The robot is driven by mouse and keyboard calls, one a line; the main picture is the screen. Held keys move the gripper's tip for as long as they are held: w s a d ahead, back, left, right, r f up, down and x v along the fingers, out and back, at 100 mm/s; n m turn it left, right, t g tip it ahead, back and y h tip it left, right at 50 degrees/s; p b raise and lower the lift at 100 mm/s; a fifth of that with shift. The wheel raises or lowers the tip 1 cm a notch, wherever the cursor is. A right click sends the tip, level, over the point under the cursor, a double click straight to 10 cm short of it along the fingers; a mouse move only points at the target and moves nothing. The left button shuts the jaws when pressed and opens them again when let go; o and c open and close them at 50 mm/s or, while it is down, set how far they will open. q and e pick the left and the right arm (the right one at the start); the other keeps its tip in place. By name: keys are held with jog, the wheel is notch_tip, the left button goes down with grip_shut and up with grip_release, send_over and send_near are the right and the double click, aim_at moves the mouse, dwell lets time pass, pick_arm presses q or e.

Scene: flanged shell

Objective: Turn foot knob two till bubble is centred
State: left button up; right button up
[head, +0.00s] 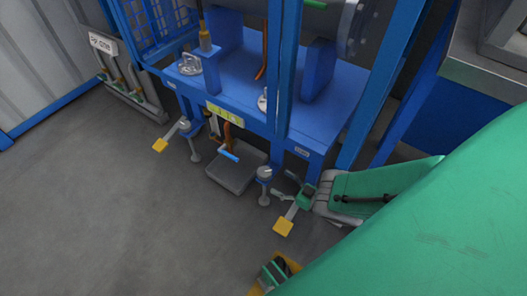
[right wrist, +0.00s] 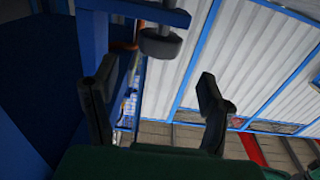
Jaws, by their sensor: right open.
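In the head view, two grey foot knobs on short stems stand under the blue frame's front edge, a left one (head: 183,124) and a right one (head: 264,172). A yellow-green strip (head: 224,113) sits on the front beam; I cannot make out a bubble in it. My right gripper (head: 298,195) is just right of the right foot knob, apart from it. In the right wrist view the gripper (right wrist: 158,98) is open and empty. A grey round foot part (right wrist: 160,44) shows beyond the fingers, under a blue beam. My left gripper is not seen.
Grey levers with yellow ends jut from the frame at left (head: 160,145) and right (head: 284,227). A grey tray (head: 236,170) lies on the floor between the feet. A blue upright (head: 287,80) rises above the beam. The floor at front left is clear.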

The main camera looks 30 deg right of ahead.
aim_at(265, 171)
jog(key=b+x, duration=0.1)
jog(key=x, duration=0.5)
jog(key=shift+w+f+b, duration=0.1)
jog(key=shift+w+b, duration=0.1)
jog(key=shift+b, duration=0.1)
jog(key=shift+w+a, duration=0.3)
jog(key=shift+w, duration=0.35)
jog(key=c, duration=1.2)
